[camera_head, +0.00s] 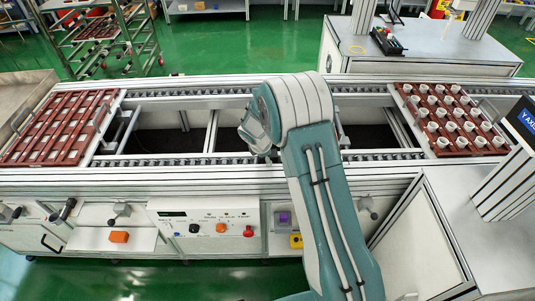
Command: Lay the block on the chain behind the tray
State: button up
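A dark red tray (14,158) with a grid of bars lies across the conveyor at the left. A second dark red tray (398,88), filled with several white cups, lies across it at the right. The chains (180,161) run along the near and far sides of the conveyor. An orange block (118,237) sits on a small shelf at the front left. A purple block (284,218) and a yellow block (296,241) are at the front centre, beside my arm. My arm reaches over the conveyor's middle. My gripper's fingers are hidden by the arm, and any held block cannot be seen.
A control panel (205,229) with buttons and a knob faces the front. A wheeled rack (117,50) stands behind at the left, and a white cabinet (428,45) behind at the right. The conveyor between the trays has open gaps with crossbars.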

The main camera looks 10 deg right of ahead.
jog(key=shift+w+r, duration=0.1)
jog(key=shift+r, duration=0.05)
jog(key=shift+r, duration=0.35)
jog(key=s+r+m, duration=0.1)
jog(key=s+r, duration=0.2)
jog(key=r, duration=0.4)
jog(key=s+a+r+m, duration=0.1)
jog(key=s+r+m, duration=0.15)
jog(key=r, duration=0.45)
jog(key=s+r+m, duration=0.1)
jog(key=s+r, duration=0.3)
jog(key=r, duration=0.2)
jog(key=s+r+m+t+y, duration=0.1)
jog(key=s+r+m, duration=0.2)
jog(key=s, duration=0.5)
jog(key=s+r+m+y, duration=0.1)
jog(key=s+r+m, duration=0.2)
jog(key=s+m, duration=0.3)
jog(key=s+r+m+t+y, duration=0.1)
jog(key=s+r+m, duration=0.3)
jog(key=s, duration=0.7)
jog(key=shift+s+d+t, duration=0.3)
jog(key=shift+d, duration=0.15)
